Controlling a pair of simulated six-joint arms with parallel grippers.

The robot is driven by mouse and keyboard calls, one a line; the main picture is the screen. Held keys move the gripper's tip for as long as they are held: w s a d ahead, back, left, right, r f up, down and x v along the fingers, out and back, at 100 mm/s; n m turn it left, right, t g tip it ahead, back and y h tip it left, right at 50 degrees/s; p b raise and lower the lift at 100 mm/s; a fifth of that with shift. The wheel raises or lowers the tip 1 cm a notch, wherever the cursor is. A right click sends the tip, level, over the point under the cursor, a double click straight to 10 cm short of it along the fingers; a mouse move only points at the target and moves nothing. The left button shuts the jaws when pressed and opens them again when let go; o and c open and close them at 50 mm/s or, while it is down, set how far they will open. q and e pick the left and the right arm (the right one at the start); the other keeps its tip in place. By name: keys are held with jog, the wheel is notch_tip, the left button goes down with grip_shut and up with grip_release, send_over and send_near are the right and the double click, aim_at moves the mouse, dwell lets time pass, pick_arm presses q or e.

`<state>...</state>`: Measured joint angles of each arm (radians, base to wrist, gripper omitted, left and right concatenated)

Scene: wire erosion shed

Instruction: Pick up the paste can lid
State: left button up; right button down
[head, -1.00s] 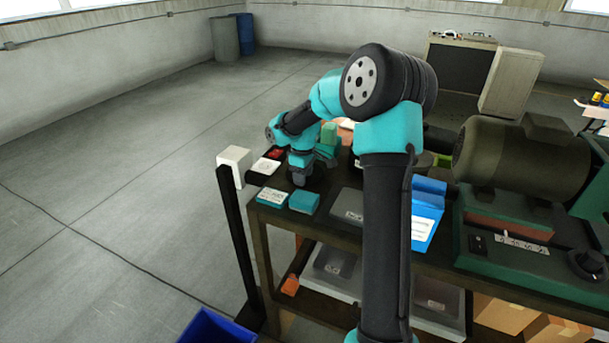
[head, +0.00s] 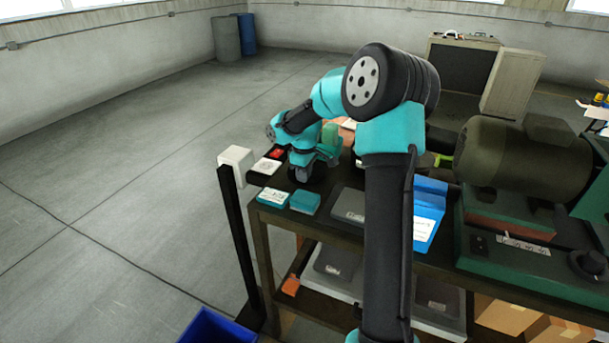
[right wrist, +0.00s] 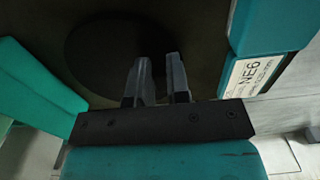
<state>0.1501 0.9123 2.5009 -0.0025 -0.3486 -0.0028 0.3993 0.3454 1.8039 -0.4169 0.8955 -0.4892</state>
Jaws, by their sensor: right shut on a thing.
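The paste can lid looks like the dark, nearly black round disc (right wrist: 100,50) in the right wrist view, set against a dark brown surface. My right gripper (right wrist: 158,66) is shut on it at the disc's right part, with a narrow gap between the two grey fingers. The grip point itself is too dark to make out clearly. In the head view my right gripper (head: 306,174) is low over the left end of the workbench, and the lid there is hard to separate from the dark fingers. My left gripper is not in view.
Two teal boxes (head: 305,202) (head: 273,197) lie at the bench's near left corner, close to the gripper. A red-topped box (head: 276,153) and a white-labelled box (head: 265,167) lie left of it. A blue holder (head: 430,187) and a large motor (head: 525,165) stand to the right.

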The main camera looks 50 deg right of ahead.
notch_tip(320, 180, up, 10)
jog(key=shift+f, duration=0.15)
dwell(0.6)
